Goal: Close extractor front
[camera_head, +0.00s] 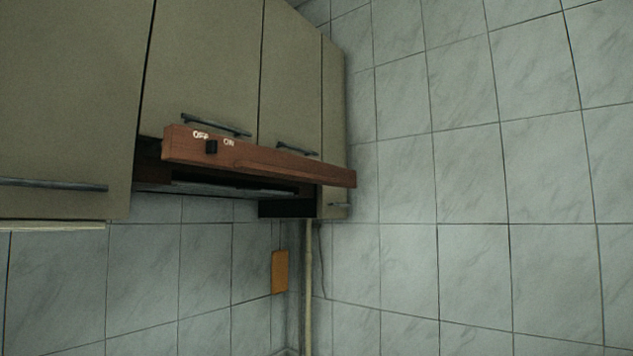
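The extractor front (258,160) is a reddish-brown wooden bar under the wall cabinets, left of centre in the head view. It stands out in front of the cabinet doors, with a dark gap and the grey extractor underside (235,189) behind and below it. A small black switch (211,146) sits on its left part, between the words OFF and ON. Neither of my grippers is in the head view.
Greenish-beige wall cabinets (203,65) with dark bar handles hang above and to the left of the front. A pale vertical pipe (309,285) and an orange-brown plate (279,272) are below. The tiled wall (480,170) on the right is bare.

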